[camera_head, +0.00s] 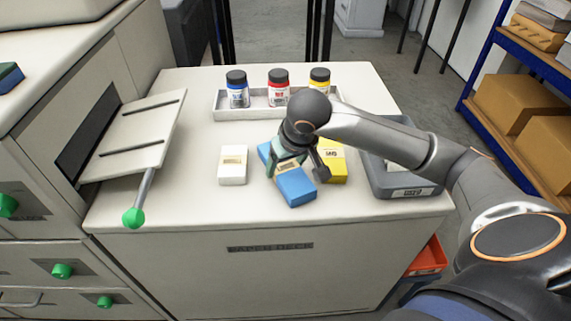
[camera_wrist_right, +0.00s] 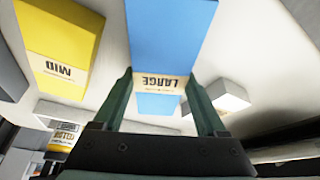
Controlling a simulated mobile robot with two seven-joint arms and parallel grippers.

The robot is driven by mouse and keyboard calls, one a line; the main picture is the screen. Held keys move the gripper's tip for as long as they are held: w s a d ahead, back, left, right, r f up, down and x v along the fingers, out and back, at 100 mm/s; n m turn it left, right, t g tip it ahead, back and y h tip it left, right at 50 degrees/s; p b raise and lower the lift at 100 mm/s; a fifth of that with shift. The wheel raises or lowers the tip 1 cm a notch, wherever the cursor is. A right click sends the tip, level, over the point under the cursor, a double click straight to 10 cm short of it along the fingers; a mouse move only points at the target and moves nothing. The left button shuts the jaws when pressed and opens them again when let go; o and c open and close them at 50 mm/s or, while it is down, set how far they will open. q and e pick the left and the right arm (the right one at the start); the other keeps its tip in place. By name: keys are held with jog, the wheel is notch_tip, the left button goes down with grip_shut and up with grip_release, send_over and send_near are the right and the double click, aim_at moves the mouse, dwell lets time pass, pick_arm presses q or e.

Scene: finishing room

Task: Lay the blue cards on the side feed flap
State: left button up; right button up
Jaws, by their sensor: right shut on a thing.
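The blue cards (camera_head: 295,188) are a blue pack with a pale band, which reads LARGE in the right wrist view (camera_wrist_right: 168,35). My right gripper (camera_head: 285,164) is shut on this pack, with one finger on each side of it (camera_wrist_right: 158,82). The pack is at the middle of the white cabinet top; I cannot tell whether it touches the surface. The side feed flap (camera_head: 140,132) is a pale slotted plate standing out from the machine at the left, bare on top. A rod with a green knob (camera_head: 133,218) is under its edge. My left gripper is not in view.
A white pack (camera_head: 232,166) lies left of the blue one and a yellow pack (camera_head: 333,167) right of it. Behind, a tray (camera_head: 228,108) holds three capped bottles. A grey bin (camera_head: 378,180) stands at the right. The cabinet top (camera_head: 150,200) is clear at the left.

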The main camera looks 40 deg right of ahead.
jog(key=shift+f, duration=0.2)
jog(key=o, duration=1.6)
jog(key=shift+r, duration=0.1)
jog(key=shift+r, duration=0.1)
